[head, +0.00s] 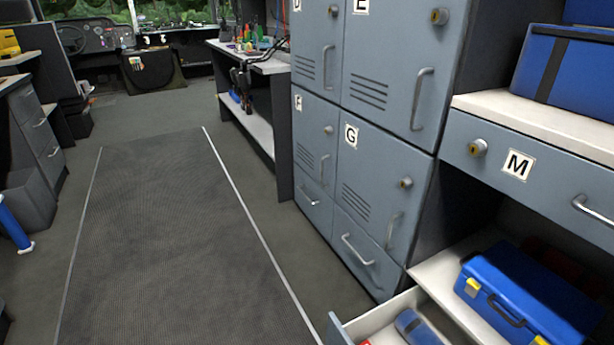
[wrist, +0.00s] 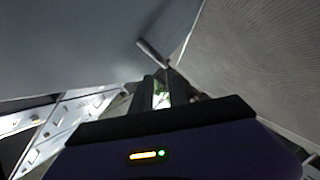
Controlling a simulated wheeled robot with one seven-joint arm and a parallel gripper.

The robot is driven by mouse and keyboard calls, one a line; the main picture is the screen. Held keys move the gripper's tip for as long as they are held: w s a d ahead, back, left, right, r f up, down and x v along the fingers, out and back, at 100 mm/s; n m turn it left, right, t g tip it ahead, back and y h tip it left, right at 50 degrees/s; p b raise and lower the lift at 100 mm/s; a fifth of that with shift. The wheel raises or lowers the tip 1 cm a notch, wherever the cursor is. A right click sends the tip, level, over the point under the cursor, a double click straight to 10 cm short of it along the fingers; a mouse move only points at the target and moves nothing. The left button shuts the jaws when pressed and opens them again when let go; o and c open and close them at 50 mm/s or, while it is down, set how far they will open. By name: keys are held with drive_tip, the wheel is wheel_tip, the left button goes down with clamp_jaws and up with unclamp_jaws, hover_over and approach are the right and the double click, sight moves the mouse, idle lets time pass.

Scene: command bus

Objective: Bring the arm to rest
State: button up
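My gripper (wrist: 160,84) shows in the wrist view, its dark fingers pointing up the picture past the dark purple wrist housing. A bright gap shows between the fingers, and I see no object held there. The fingers are near a grey bar handle (wrist: 153,54) on a large grey-blue surface; I cannot tell whether they touch it. The image is dim there. My arm and gripper are not seen in the head view.
In the head view, an open drawer (head: 340,330) juts out at the bottom, with a blue item inside. Grey lockers (head: 375,140) and drawer M (head: 545,165) stand at the right. A blue toolbox (head: 525,300) sits on a low shelf. The aisle mat (head: 170,230) is clear.

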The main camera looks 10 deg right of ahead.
drive_tip(key=s+r+m, duration=0.4)
drive_tip(key=r, duration=0.6)
drive_tip(key=s+d+r+m, duration=0.1)
drive_tip(key=s+r+m, duration=0.25)
drive_tip(key=r, duration=0.65)
drive_tip(key=s+r+m, duration=0.4)
drive_tip(key=s+r, duration=0.1)
drive_tip(key=r, duration=0.5)
wheel_tip(320, 180, up, 32)
drive_tip(key=p, duration=3.2)
drive_tip(key=shift+r+g, duration=0.15)
drive_tip(key=shift+g, duration=0.25)
